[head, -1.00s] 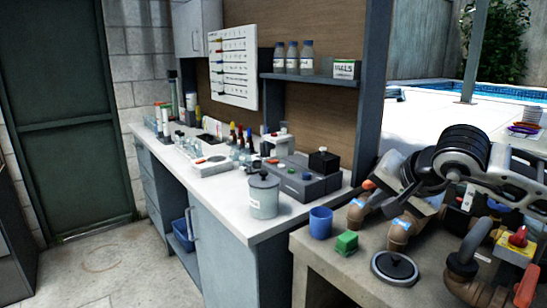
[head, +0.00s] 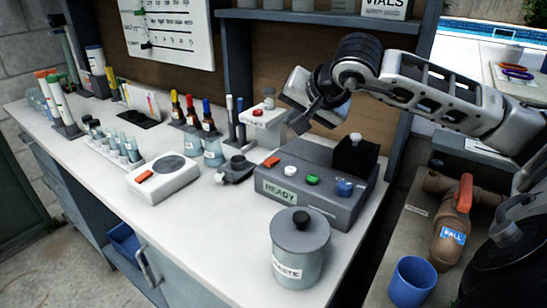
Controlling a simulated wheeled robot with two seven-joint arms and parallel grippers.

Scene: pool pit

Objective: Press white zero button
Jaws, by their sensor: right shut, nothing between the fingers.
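The grey device (head: 325,212) with a READY display stands on the white counter. Its top carries a small white button (head: 291,170) between a red button (head: 271,162) and a green button (head: 313,180), with a blue button (head: 345,188) further right. Any zero marking is too small to read. My right gripper (head: 299,125) is shut and empty, in the air above and behind the device, its fingers pointing down and apart from the buttons. My left gripper is out of view.
A white scale-like unit (head: 163,178) and several bottles are to the left. Some counter is clear between the unit and canister.

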